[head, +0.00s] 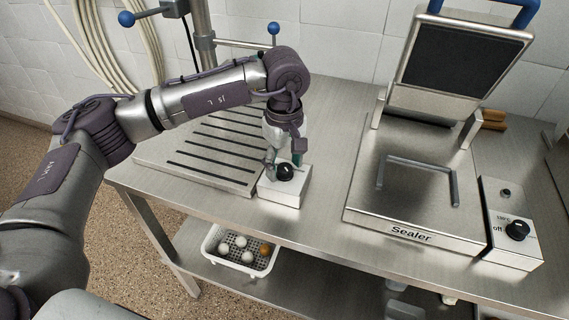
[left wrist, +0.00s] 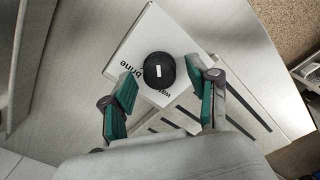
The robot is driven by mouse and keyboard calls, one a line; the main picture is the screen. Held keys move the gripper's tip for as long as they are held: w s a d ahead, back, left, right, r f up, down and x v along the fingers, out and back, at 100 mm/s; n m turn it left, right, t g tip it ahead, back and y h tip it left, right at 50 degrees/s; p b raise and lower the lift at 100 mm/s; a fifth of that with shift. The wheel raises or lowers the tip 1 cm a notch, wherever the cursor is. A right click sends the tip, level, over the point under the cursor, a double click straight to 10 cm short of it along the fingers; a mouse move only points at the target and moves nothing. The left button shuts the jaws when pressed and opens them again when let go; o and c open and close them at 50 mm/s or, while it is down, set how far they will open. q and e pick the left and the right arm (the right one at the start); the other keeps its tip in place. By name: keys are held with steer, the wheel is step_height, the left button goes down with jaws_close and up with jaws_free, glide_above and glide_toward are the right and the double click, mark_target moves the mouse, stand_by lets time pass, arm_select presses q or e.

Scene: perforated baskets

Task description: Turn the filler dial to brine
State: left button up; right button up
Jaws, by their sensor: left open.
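The filler dial (head: 286,173) is a black round knob on top of a small white box (head: 283,194) at the front edge of the steel table. In the left wrist view the dial (left wrist: 159,58) has a small white mark, and the words "brine" and a partly covered "water" are printed beside it. Which word the mark points to I cannot tell. My left gripper (head: 284,160) is over the dial, pointing down. In the left wrist view its green-padded fingers (left wrist: 161,74) are open, one on each side of the dial. My right gripper is not in view.
A slotted drain tray (head: 215,145) lies left of the white box. A sealer (head: 415,200) with a raised lid and its own black knob (head: 517,230) stands to the right. A white perforated basket (head: 240,262) with several balls sits on the lower shelf.

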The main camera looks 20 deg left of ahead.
mark_target(284, 167)
arm_select(q)
step_height(284, 167, up, 12)
steer(key=shift+f, duration=0.25)
stand_by(0.5)
